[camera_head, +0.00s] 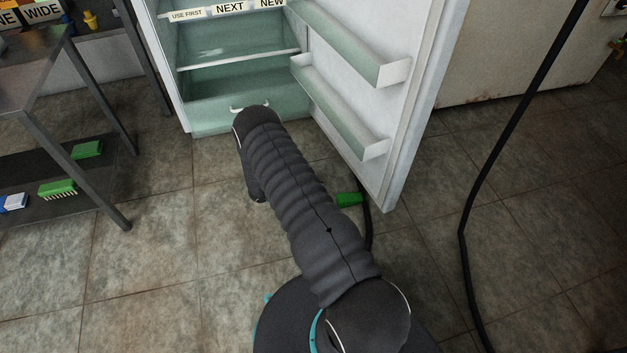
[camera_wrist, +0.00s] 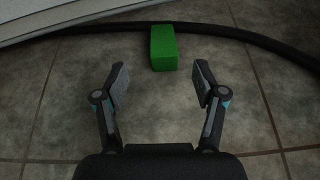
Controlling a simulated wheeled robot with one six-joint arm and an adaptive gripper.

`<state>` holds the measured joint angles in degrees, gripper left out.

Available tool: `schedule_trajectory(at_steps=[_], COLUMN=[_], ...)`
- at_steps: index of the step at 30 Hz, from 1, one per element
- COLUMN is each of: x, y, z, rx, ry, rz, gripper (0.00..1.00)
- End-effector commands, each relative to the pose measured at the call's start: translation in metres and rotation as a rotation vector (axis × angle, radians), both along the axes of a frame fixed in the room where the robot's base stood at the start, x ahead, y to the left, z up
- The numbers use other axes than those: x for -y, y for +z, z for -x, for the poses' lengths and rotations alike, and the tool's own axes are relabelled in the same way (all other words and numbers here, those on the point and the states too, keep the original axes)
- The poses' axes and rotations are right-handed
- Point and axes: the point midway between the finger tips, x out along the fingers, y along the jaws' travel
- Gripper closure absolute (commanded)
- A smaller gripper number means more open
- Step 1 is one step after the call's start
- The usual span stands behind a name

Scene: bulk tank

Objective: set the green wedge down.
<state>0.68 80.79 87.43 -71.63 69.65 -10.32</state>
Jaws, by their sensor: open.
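The green wedge (camera_wrist: 163,47) rests on the tiled floor in the wrist view, close beside a black hose, ahead of my gripper (camera_wrist: 162,84). My gripper is open and empty, with the wedge beyond its fingertips and a visible gap of floor between the fingers. In the head view the wedge (camera_head: 349,199) lies to the right of my arm, near the lower edge of the open fridge door (camera_head: 420,90). My gripper's fingers are hidden in the head view.
The black hose (camera_wrist: 235,33) crosses the floor behind the wedge. The open fridge (camera_head: 215,120) stands ahead. A metal rack (camera_head: 118,205) at left holds a green block (camera_head: 87,150) and a green brush (camera_head: 57,189). A black cable (camera_head: 462,235) runs down at right.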

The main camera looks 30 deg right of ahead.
Motion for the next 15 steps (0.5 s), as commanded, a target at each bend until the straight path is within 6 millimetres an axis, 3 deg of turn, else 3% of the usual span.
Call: schedule_trajectory(at_steps=[6,15], x=[-0.011,-0.034], y=[0.088,0.207], z=[-0.021,-0.021], rx=[0.146,0.359], ry=[-0.112,-0.277], rz=[-0.052,-0.151], gripper=[0.30,0.30])
